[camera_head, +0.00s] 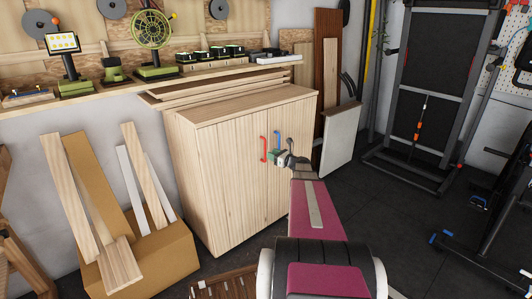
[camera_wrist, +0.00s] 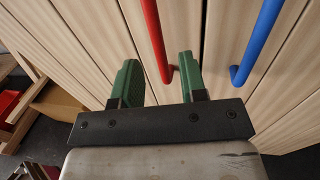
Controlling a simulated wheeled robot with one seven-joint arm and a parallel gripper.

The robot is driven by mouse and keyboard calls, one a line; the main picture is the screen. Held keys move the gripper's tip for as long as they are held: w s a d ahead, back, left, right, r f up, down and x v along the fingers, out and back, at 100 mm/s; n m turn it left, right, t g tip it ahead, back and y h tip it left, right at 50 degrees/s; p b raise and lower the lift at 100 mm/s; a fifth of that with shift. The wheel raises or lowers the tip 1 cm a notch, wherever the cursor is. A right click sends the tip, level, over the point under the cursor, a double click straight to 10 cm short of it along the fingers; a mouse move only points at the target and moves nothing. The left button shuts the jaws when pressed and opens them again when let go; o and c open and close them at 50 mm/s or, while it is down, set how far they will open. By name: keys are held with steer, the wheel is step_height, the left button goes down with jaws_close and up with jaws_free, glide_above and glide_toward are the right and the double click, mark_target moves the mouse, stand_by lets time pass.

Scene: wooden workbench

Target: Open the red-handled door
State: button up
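The wooden cabinet (camera_head: 225,150) has two shut front doors. The left door carries a vertical red handle (camera_head: 263,149) and the right door a blue handle (camera_head: 277,142). My gripper (camera_head: 276,156) is close to the handles in the head view. In the wrist view my gripper (camera_wrist: 158,75) is open, with green fingers apart. The red handle (camera_wrist: 154,35) shows between the fingers, nearer the right one, and its lower end is there. I cannot tell whether the fingertips reach past it. The blue handle (camera_wrist: 258,40) is to the right of both fingers.
A cardboard box (camera_head: 150,258) with wooden planks (camera_head: 68,195) stands left of the cabinet. A white panel (camera_head: 340,138) leans at its right side. A folded treadmill (camera_head: 430,90) stands further right. Dark floor (camera_head: 390,215) is clear in between.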

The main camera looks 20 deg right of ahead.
mark_target(265, 151)
steer(key=shift+x, duration=2.6)
steer(key=shift+a, duration=0.1)
jaws_close()
steer(key=shift+s, duration=0.15)
